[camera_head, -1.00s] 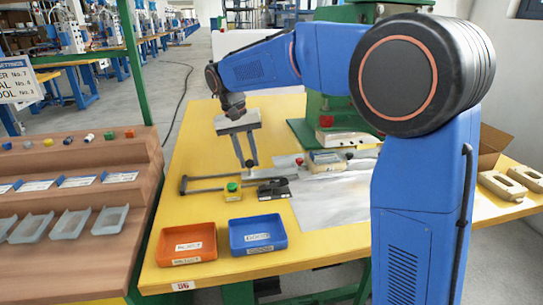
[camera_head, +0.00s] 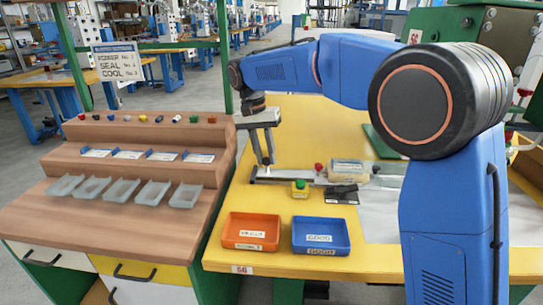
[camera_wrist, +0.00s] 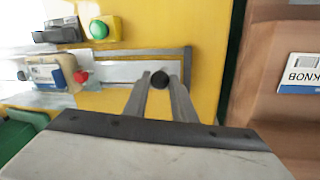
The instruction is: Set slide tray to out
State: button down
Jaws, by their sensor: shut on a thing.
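In the head view my gripper (camera_head: 265,164) points down near the left end of the dark guide frame (camera_wrist: 189,62). A tan block with a label (camera_head: 347,169) rides on the tray, with a red knob (camera_head: 319,167) beside it. The fingers hide the knob in the head view.
A green button on a yellow box (camera_head: 300,186) and a black device (camera_head: 342,194) sit just in front of the guide. An orange bin (camera_head: 251,231) and a blue bin (camera_head: 321,235) stand at the near edge. A brown stepped rack (camera_head: 130,195) borders the left.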

jog(key=shift+a, duration=0.25)
jog(key=c, duration=1.5)
grip_release()
jog(key=shift+a, duration=0.1)
jog(key=shift+r, duration=0.15)
jog(key=a+r, duration=0.1)
jog(key=r, duration=0.4)
jog(key=a+r, duration=0.1)
jog(key=r, duration=0.5)
jog(key=a+r, duration=0.1)
jog(key=r, duration=0.4)
jog(key=shift+w+a+r, duration=0.1)
jog(key=shift+w+r, duration=0.2)
jog(key=shift+r, duration=0.1)
